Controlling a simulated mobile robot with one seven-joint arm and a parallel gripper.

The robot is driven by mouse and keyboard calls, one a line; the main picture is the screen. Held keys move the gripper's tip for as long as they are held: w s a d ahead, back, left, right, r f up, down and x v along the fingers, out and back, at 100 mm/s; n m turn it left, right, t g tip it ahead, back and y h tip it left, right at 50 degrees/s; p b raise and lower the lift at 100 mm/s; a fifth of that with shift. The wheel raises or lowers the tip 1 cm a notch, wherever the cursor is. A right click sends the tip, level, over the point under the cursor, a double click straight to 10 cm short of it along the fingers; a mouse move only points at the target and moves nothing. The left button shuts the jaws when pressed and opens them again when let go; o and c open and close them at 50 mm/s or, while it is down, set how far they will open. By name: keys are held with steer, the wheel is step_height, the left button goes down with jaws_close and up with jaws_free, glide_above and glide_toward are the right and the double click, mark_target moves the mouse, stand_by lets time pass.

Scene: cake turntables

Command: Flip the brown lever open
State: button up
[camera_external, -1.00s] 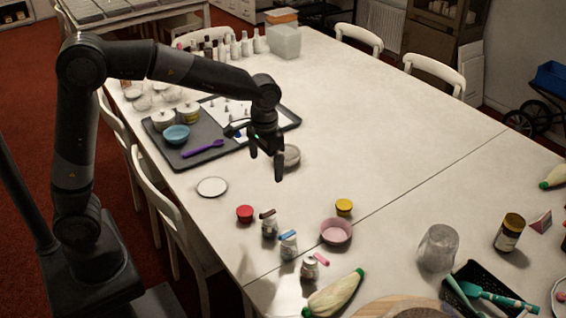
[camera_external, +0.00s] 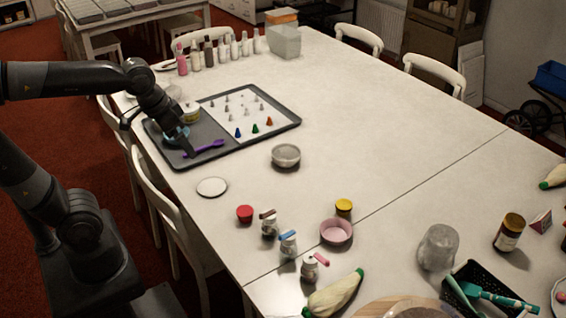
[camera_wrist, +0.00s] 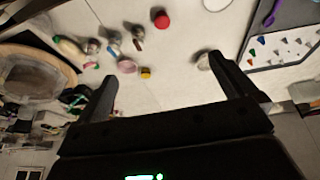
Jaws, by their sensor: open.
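A small jar (camera_external: 269,229) with a brown lever (camera_external: 267,214) on top stands upright on the table near its left edge. In the wrist view the brown-lever jar (camera_wrist: 138,38) shows small, close to a red bowl. My gripper (camera_external: 183,143) is over the dark tray, well behind and to the left of the jar, and not touching it. In the wrist view my gripper (camera_wrist: 168,85) has its two fingers wide apart with nothing between them. The lever's exact angle is too small to tell.
Jars with blue (camera_external: 288,246) and pink (camera_external: 310,267) levers stand close by in a row. The red bowl (camera_external: 245,214), pink bowl (camera_external: 336,232) and yellow bowl (camera_external: 344,207) are around them. A dark tray (camera_external: 285,122) holds piping tips.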

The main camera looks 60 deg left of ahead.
steer(key=s+a+f+t, duration=0.1)
steer(key=s+a, duration=0.1)
steer(key=s, duration=0.4)
steer(key=shift+s+f, duration=0.2)
steer(key=shift+s, duration=0.15)
